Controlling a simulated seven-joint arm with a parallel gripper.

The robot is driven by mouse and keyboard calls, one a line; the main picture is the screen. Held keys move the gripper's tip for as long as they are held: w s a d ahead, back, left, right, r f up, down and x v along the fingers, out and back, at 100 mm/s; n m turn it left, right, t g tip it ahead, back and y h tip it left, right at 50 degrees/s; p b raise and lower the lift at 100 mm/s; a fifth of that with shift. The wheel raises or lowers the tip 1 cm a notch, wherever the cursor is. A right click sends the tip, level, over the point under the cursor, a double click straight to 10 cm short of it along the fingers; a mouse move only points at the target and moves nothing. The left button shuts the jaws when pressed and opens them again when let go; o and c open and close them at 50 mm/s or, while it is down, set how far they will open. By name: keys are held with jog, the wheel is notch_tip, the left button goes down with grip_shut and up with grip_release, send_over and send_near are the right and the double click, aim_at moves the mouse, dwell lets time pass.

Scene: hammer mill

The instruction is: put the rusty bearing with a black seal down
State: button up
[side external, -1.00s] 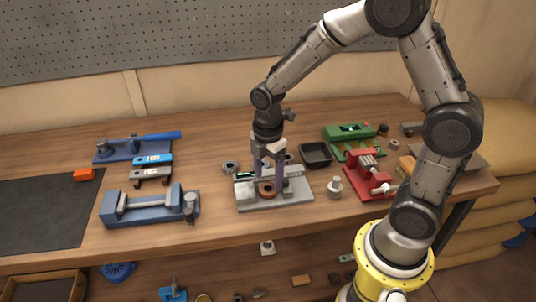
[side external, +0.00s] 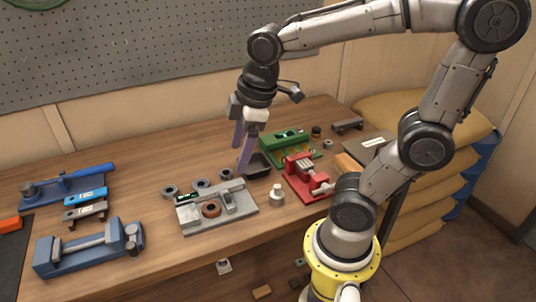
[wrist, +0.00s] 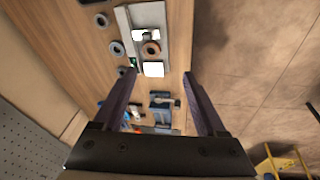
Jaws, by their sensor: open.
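The rusty bearing (side external: 211,209) lies flat on the grey metal fixture (side external: 238,213), beside its raised clamp part. It has a brown ring and a dark centre; the seal is too small to make out well. It also shows in the wrist view (wrist: 151,48), on the pale plate. My gripper (side external: 240,160) is open and empty, raised above the bench behind the fixture and clear of the bearing. In the wrist view its two dark fingers (wrist: 160,74) are spread apart with nothing between them.
Several grey rings (side external: 170,192) lie behind the fixture. A black tray (side external: 258,164) stands under my gripper's right side. A red vise (side external: 300,176), green fixture (side external: 285,146) and pale knobbed part (side external: 277,195) are to the right. Blue tools (side external: 90,248) are at left.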

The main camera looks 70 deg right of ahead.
jog(key=s+m+t, duration=0.2)
jog(key=s+m, duration=0.5)
jog(key=shift+s+r, duration=0.15)
jog(key=shift+s, duration=0.1)
